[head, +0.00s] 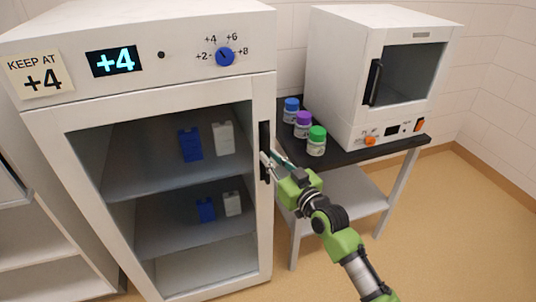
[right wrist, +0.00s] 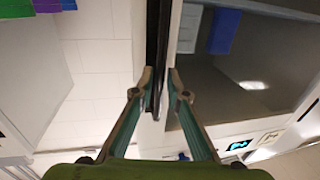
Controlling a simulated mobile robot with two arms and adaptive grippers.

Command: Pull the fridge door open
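The white fridge (head: 168,93) stands at the left with its glass door (head: 120,160) shut against the body. The black upright door handle (head: 265,140) is on the door's right edge. My right gripper (head: 268,160) is at the handle's middle to lower part. In the right wrist view, its fingertips (right wrist: 160,78) are close together on either side of the black handle (right wrist: 158,35), with the bar between them. Contact on the right finger is hard to make out. My left gripper is out of view.
A dark-topped side table (head: 400,148) stands right of the fridge, with a white oven (head: 350,60) and blue-, purple- and green-capped jars (head: 316,141) near the fridge. Blue and white containers (head: 190,145) stand on the fridge shelves. Floor in front at right is clear.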

